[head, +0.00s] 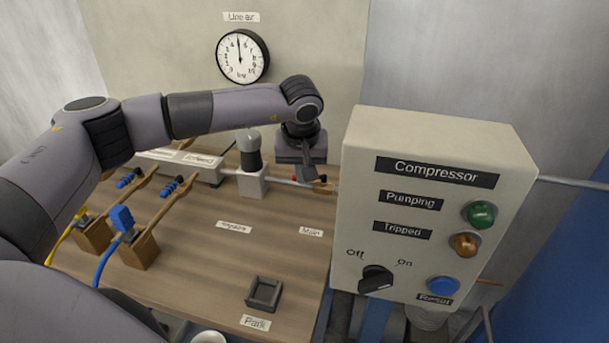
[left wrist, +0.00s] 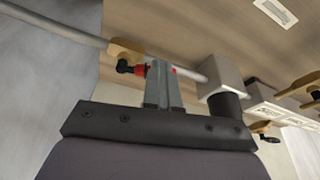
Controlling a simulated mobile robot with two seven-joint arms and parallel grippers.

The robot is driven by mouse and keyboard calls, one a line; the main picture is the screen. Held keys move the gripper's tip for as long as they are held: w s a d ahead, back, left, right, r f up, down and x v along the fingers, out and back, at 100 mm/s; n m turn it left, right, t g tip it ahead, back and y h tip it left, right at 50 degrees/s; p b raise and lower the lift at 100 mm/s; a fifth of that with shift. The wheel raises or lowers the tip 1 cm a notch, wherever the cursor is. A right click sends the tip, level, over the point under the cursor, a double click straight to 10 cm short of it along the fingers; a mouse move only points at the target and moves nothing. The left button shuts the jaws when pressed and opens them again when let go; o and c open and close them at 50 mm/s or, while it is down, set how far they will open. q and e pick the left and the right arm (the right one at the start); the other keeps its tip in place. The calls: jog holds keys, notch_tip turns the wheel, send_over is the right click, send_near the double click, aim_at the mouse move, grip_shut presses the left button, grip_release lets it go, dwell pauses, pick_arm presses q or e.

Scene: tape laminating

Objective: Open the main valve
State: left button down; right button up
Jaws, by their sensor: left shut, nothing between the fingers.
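The main valve shows in the left wrist view as a brown body (left wrist: 124,48) on a grey pipe, with a black part (left wrist: 124,67) and red bits beside it. In the head view its brown body (head: 325,187) is at the board's right edge, above the label "Main" (head: 311,232). My left gripper (head: 311,177) is shut and empty, its fingers right at the valve. In the left wrist view the fingers (left wrist: 162,82) cover part of the red piece. I cannot tell whether they touch it, nor the handle's angle. My right gripper is not in view.
The compressor box (head: 440,180) stands close right of the gripper. A square holder (head: 264,292) sits by the label "Park" (head: 255,322).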

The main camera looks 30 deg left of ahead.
pick_arm(q)
jog(key=shift+w+a+f, duration=0.1)
jog(key=shift+w+a, duration=0.15)
jog(key=shift+a, duration=0.1)
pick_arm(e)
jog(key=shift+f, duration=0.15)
pick_arm(q)
jog(key=shift+a, duration=0.2)
dwell(0.5)
jog(key=shift+d+f, duration=0.1)
jog(key=shift+d, duration=0.05)
dwell(0.6)
